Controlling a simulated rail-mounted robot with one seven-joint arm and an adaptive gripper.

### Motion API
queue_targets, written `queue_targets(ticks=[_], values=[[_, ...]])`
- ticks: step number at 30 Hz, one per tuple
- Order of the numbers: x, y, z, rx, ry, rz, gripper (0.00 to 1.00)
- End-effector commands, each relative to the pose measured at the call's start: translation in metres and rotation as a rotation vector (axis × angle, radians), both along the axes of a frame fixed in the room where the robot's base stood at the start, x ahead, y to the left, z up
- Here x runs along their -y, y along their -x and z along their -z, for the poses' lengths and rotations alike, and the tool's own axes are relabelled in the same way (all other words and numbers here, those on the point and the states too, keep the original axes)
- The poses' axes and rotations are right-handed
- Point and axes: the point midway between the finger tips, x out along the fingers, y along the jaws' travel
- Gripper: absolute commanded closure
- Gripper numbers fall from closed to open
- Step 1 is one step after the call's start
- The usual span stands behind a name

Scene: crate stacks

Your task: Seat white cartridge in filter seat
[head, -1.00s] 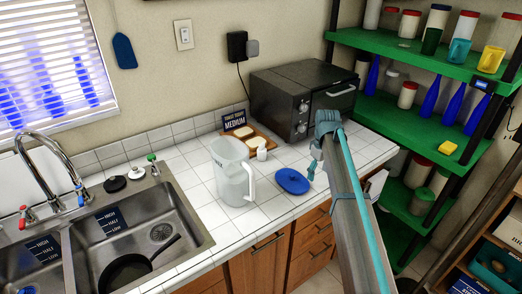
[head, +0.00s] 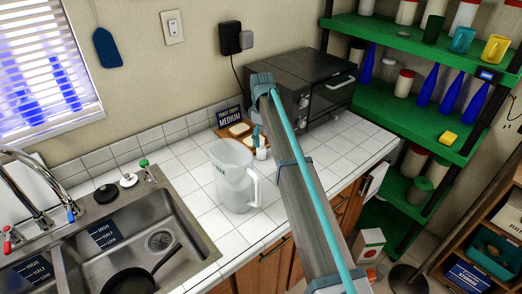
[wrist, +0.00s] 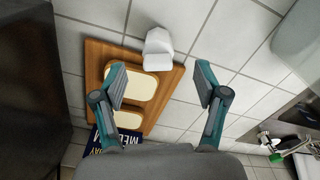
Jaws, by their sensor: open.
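The white cartridge (wrist: 158,48) stands by the edge of the wooden board on the tiled counter. In the head view the cartridge (head: 261,153) shows as a small white piece just right of the board. My gripper (wrist: 160,84) is open and empty above the board, with the cartridge ahead of the gap between its fingers. In the head view my gripper (head: 257,137) is partly hidden by my arm. The translucent pitcher (head: 231,184) stands upright to the left of my arm; its edge shows in the wrist view (wrist: 297,40). I cannot make out the filter seat.
A toaster oven (head: 290,75) stands behind my arm. The sink (head: 180,213) lies left, with a pan inside. Green shelves (head: 385,105) stand right. Counter tiles around the pitcher are clear.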

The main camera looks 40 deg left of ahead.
Motion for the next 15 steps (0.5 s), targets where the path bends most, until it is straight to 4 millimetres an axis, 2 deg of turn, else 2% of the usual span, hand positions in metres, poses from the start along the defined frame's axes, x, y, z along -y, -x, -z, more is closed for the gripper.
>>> queue_targets(ticks=[8,15], values=[[-0.001,-0.001,0.016,-0.001,0.001,0.001,0.27],[-0.003,-0.001,0.048,-0.002,0.001,0.001,0.27]])
